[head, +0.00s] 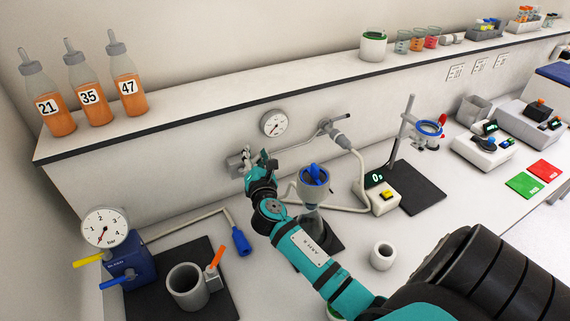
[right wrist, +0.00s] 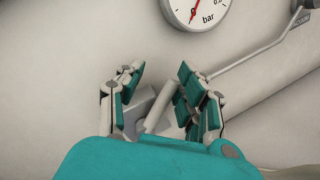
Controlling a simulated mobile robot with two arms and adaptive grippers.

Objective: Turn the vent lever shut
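A grey metal valve fitting (head: 238,162) sits on the wall below the shelf, left of a round gauge (head: 274,123). My right gripper (head: 261,163) is at its right side and partly hides it. In the right wrist view, my right gripper (right wrist: 160,100) has its fingers apart. A light grey bar (right wrist: 158,110), which looks like the vent lever, lies tilted between them, with a grey block (right wrist: 145,101) behind it. I see a gap at the bar's left; whether the right finger touches it I cannot tell. My left gripper is not in view.
A metal pipe (head: 303,139) runs right from near the gripper to a hose fitting. A funnel with a blue part (head: 313,179) stands close beside my right arm. Numbered bottles (head: 89,89) stand on the shelf above. A blue device with a gauge (head: 125,257) is front left.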

